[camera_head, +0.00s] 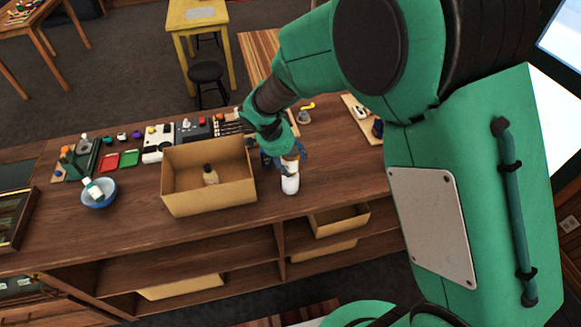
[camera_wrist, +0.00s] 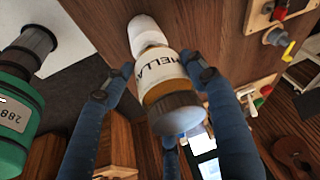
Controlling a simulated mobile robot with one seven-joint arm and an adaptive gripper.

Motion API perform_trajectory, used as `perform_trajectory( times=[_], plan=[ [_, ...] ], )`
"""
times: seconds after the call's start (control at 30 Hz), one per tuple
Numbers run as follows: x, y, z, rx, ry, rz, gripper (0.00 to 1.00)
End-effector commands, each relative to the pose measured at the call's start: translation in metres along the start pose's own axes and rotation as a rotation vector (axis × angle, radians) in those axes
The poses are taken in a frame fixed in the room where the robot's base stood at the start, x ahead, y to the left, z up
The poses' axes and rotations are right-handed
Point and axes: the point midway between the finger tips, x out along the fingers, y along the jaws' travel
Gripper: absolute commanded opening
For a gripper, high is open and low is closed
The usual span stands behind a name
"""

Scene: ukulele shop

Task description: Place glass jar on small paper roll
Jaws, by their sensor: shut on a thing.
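My gripper (camera_head: 287,152) is over the counter, right of the cardboard box. Its blue fingers (camera_wrist: 160,72) are shut on the glass jar (camera_wrist: 158,68) from both sides. The jar has a dark lid and a pale label with large dark letters. In the head view the jar (camera_head: 290,167) is small and partly hidden by the fingers. The small paper roll (camera_head: 290,185) is white and stands upright on the counter directly below the jar. It also shows in the wrist view (camera_wrist: 145,31), at the jar's base. I cannot tell whether jar and roll touch.
Several small items line the counter's back. The counter right of the roll is clear.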

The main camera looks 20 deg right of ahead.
Motion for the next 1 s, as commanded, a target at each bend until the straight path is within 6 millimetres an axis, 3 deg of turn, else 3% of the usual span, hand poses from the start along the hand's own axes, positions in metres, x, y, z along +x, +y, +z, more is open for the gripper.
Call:
perform_trajectory(
  times=[0.33, 0.7, 1.0],
  plan=[
    [0.003, 0.0, 0.001, 0.0, 0.0, 0.001, 0.18],
    [0.032, 0.0, 0.012, 0.0, 0.0, 0.0, 0.18],
    [0.033, 0.0, 0.013, 0.0, 0.0, -0.001, 0.18]
  ],
)
